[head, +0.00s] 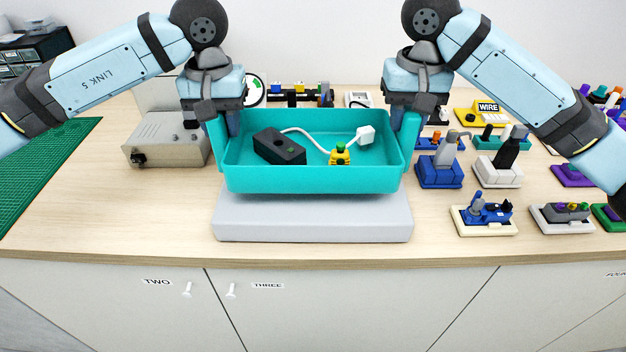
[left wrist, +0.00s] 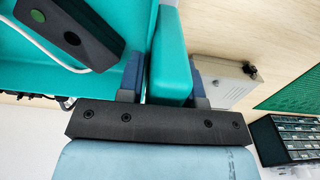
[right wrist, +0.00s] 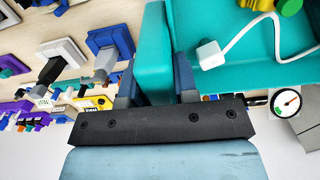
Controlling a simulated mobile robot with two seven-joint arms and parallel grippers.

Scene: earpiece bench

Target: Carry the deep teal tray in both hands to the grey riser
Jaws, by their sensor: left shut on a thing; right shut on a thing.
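The deep teal tray (head: 275,181) is level over the grey riser (head: 312,229). Whether its underside touches the riser or hangs just above it, I cannot tell. My left gripper (head: 226,125) is shut on the tray's left side wall, which also shows between the fingers in the left wrist view (left wrist: 170,55). My right gripper (head: 401,122) is shut on the right side wall, seen in the right wrist view (right wrist: 153,55). Inside the tray lie a black box (head: 279,147), a white cable with a white plug (head: 366,134), and a small yellow piece with a green top (head: 340,155).
A grey metal box (head: 168,139) stands left of the tray, with a green mat (head: 45,175) beyond it. Several coloured fixtures, such as a blue block (head: 440,171), stand close on the right. The bench's front edge runs just before the riser.

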